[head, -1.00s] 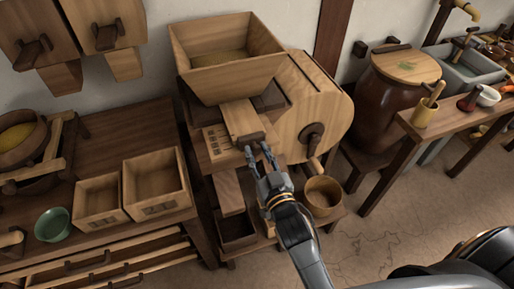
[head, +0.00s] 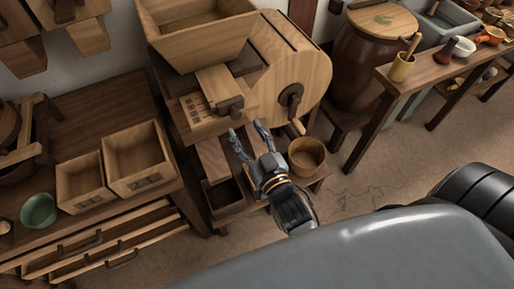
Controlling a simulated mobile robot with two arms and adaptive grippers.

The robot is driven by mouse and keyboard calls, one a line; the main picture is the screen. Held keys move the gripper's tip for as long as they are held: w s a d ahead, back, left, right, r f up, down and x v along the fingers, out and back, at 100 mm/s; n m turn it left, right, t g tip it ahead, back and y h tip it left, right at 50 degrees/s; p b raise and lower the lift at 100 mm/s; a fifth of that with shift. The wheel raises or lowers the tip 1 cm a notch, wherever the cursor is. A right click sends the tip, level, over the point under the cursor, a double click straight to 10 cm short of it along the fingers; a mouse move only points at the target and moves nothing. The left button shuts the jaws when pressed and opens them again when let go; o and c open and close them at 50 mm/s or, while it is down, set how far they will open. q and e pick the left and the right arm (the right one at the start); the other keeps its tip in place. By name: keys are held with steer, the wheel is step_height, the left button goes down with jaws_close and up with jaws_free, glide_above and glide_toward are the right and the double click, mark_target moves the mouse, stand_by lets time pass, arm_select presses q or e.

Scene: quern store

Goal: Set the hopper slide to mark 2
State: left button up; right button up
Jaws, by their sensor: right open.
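The hopper slide (head: 213,82) is a pale wooden board under the hopper (head: 195,35), ending in a dark knob (head: 232,108). It sticks out partway over a plate with a marked scale (head: 194,106) to its left; the numbers are too small to read. My right gripper (head: 247,128) is open and empty, just in front of and below the knob. Its fingers are spread and look clear of the knob. My left gripper is out of view.
A round wooden mill housing with a crank (head: 291,95) stands right of the slide. Below are a wooden tub (head: 307,157) and a dark box (head: 225,196). Open boxes (head: 138,160) and a green bowl (head: 38,210) stand on the left bench. Floor at right is clear.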

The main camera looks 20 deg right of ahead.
steer(key=s, duration=0.6)
steer(key=shift+s, duration=0.2)
steer(key=shift+d, duration=0.1)
steer(key=s+a+f+n+g+y, duration=0.1)
steer(key=s+f+g, duration=0.2)
steer(key=f, duration=0.9)
steer(key=s+a+f+g, duration=0.1)
steer(key=s+f+g, duration=0.2)
steer(key=f, duration=0.8)
steer(key=s+a+f+n+g+y, duration=0.1)
steer(key=s+f+g, duration=0.2)
steer(key=f, duration=0.9)
steer(key=s+d+f+g+h, duration=0.1)
steer(key=s+d+f+g, duration=0.3)
steer(key=s+f, duration=0.5)
steer(key=s+d+f+g+h, duration=0.1)
steer(key=s+d+f+g, duration=0.3)
steer(key=s+d+f, duration=0.3)
steer(key=s+f, duration=0.2)
steer(key=s, duration=0.3)
steer(key=shift+f+h, duration=0.15)
steer(key=shift+h, duration=0.15)
